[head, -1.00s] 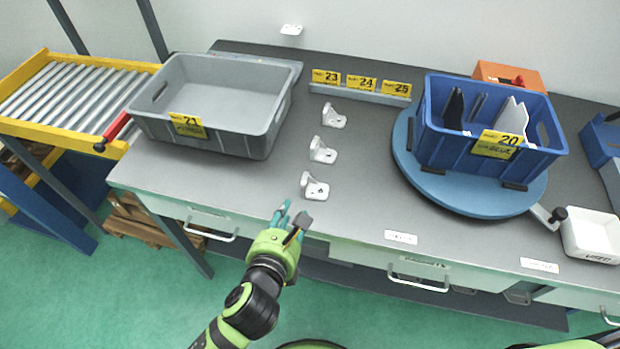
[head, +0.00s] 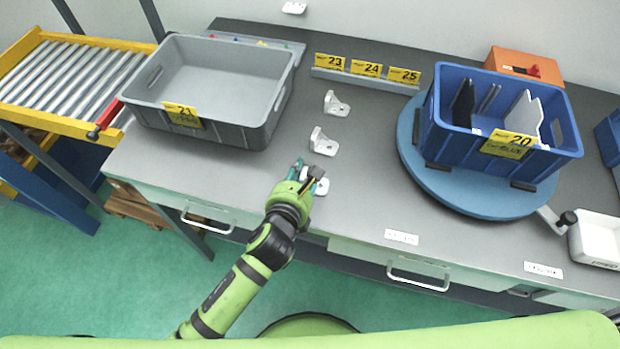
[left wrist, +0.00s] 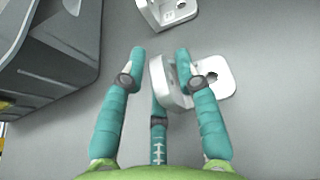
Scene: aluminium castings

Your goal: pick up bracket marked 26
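Three white L-shaped brackets stand in a column on the grey bench in the head view: far (head: 336,104), middle (head: 323,142) and near (head: 321,187). No number 26 is legible on any of them. My left gripper (head: 307,176) is at the near bracket and partly hides it. In the left wrist view my left gripper (left wrist: 160,62) has its teal fingers spread. The near bracket's upright plate (left wrist: 166,82) stands between them, and its holed base (left wrist: 216,75) extends right behind the right finger. Another bracket (left wrist: 168,12) shows at the top. My right gripper is not in view.
A grey bin marked 21 (head: 218,128) stands to the left. A blue bin marked 20 (head: 455,143) stands on a blue round turntable (head: 470,205) to the right. Labels 23, 24 and 25 stand on a rail (head: 362,81) at the back. Bare bench surrounds the brackets.

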